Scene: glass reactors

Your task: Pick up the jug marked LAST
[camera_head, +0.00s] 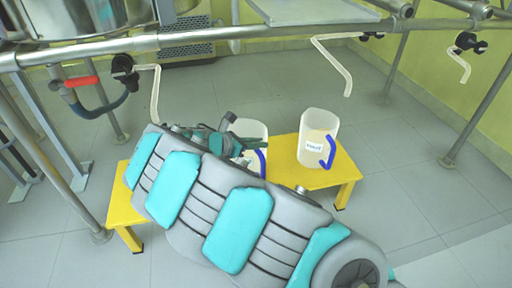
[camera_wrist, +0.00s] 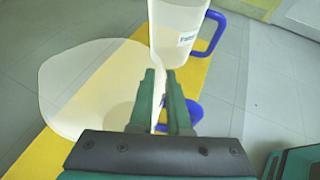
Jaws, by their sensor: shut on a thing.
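Two whitish jugs with blue handles stand at a yellow bench (camera_head: 288,178). The near jug (camera_head: 254,130) is partly hidden behind my arm in the head view. In the wrist view its wide rim and body (camera_wrist: 85,85) fill the left side.
A horizontal metal pipe (camera_head: 230,33) runs across above the bench, with clamps and pale bent rods (camera_head: 335,65) hanging from it. A steel vessel (camera_head: 85,15) is at the upper left. Upright pipe legs stand at both sides. Tiled floor behind the bench is clear.

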